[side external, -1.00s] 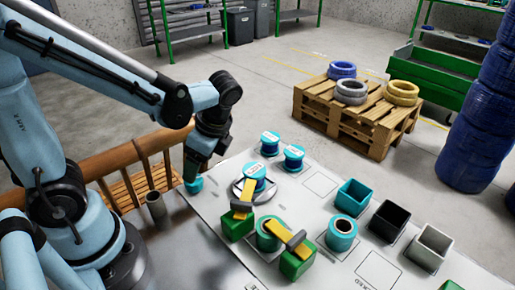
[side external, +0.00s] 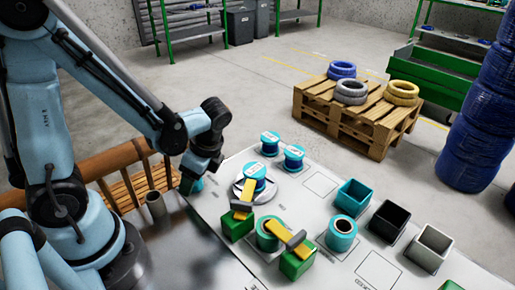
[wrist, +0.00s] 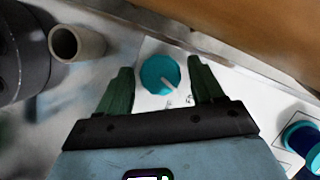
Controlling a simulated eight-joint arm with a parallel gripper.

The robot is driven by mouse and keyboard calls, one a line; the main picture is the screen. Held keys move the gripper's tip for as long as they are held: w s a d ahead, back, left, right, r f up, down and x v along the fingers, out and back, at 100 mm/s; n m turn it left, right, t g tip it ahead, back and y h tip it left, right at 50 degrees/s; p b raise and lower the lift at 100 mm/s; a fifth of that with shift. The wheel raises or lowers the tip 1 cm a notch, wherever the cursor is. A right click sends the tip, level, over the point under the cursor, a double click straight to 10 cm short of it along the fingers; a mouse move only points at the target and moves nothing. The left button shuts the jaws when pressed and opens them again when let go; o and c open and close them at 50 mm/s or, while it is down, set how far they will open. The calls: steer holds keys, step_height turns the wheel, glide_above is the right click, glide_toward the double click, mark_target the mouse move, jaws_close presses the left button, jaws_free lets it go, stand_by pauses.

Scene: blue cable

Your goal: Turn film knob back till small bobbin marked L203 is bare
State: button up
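The teal round knob (wrist: 160,75) with a pale pointer line sits at the table corner. It shows partly behind my gripper in the side view (side external: 197,186). My gripper (wrist: 160,66) is open, its two green fingers on either side of the knob with gaps visible. In the side view my gripper (side external: 188,184) is low at that corner. A teal bobbin with a white label (side external: 255,171) sits on a silver disc; two similar labelled bobbins (side external: 270,138) (side external: 293,154) stand behind it. The labels are too small to read, so I cannot tell which is L203.
A teal spool (side external: 268,241) sits between two green blocks with yellow bars (side external: 274,228). Another teal spool (side external: 341,229) and teal, black and white bins (side external: 353,194) (side external: 389,218) (side external: 429,244) stand rightward. A grey cup (wrist: 78,42) and wooden railing (wrist: 250,30) are close by.

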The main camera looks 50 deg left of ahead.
steer(key=c, duration=0.9)
steer(key=n, duration=0.2)
steer(key=n+g+h, duration=0.1)
steer(key=n, duration=0.1)
steer(key=shift+w+n+g, duration=0.1)
steer(key=shift+n+g, duration=0.2)
steer(key=shift+n, duration=0.1)
steer(key=o, duration=1.1)
steer(key=v, duration=1.2)
steer(key=shift+r, duration=0.15)
